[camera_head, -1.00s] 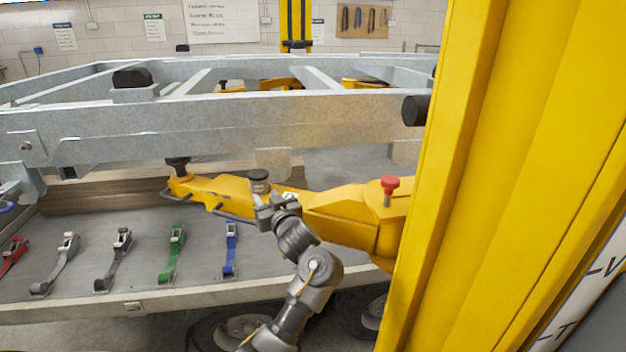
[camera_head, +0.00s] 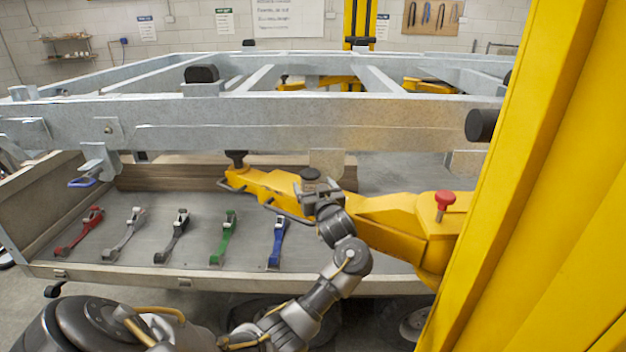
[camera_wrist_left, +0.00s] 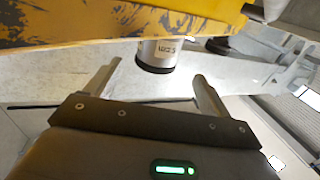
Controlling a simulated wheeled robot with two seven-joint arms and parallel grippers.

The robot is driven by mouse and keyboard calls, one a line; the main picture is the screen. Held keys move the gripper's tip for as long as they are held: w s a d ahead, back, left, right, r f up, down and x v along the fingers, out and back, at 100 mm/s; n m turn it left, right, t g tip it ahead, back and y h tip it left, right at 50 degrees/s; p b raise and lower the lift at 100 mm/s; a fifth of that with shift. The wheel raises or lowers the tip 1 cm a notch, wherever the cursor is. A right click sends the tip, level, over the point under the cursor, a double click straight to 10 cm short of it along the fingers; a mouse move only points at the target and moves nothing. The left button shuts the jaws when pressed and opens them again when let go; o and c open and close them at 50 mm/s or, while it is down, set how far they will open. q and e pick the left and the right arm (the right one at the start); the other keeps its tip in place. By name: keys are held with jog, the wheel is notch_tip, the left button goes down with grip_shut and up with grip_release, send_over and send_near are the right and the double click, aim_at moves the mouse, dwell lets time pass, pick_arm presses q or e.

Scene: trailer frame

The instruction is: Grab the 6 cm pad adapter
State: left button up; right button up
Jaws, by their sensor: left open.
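The pad adapter (camera_head: 311,175), a small dark-topped cylinder, stands at the yellow lift arm (camera_head: 385,208) in the head view. In the left wrist view the adapter (camera_wrist_left: 157,52) is a light metal cylinder with a black end and a printed label too small to read surely. My left gripper (camera_head: 320,194) is open, close to the adapter at the lift arm's near side. In the wrist view its two fingers point toward the adapter, which shows between the fingertips and just ahead of them, not gripped. My right gripper is not in view.
A galvanised trailer frame (camera_head: 250,112) spans above the lift arm. A red-topped pin (camera_head: 444,203) stands on the arm to the right. A yellow post (camera_head: 530,190) blocks the right side. Several coloured ratchet straps, including a blue one (camera_head: 278,240), lie on the grey deck (camera_head: 150,262).

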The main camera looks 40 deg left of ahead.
aim_at(313, 180)
pick_arm(q)
jog(key=p+x, duration=0.1)
jog(key=x, duration=0.2)
jog(key=shift+w+a+r, duration=0.1)
jog(key=shift+w+r, duration=0.05)
jog(key=shift+w, duration=0.25)
jog(key=shift+w+a+f, duration=0.15)
jog(key=shift+a+f, duration=0.1)
jog(key=shift+a, duration=0.1)
jog(key=shift+d+r, duration=0.1)
jog(key=shift+c, duration=0.3)
jog(key=shift+d, duration=0.15)
jog(key=c, duration=1.3)
jog(key=shift+c, duration=0.2)
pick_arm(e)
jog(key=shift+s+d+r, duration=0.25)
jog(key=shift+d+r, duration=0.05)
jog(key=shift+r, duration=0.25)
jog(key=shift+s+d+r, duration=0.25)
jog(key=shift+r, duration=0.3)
pick_arm(q)
jog(key=shift+r, duration=0.1)
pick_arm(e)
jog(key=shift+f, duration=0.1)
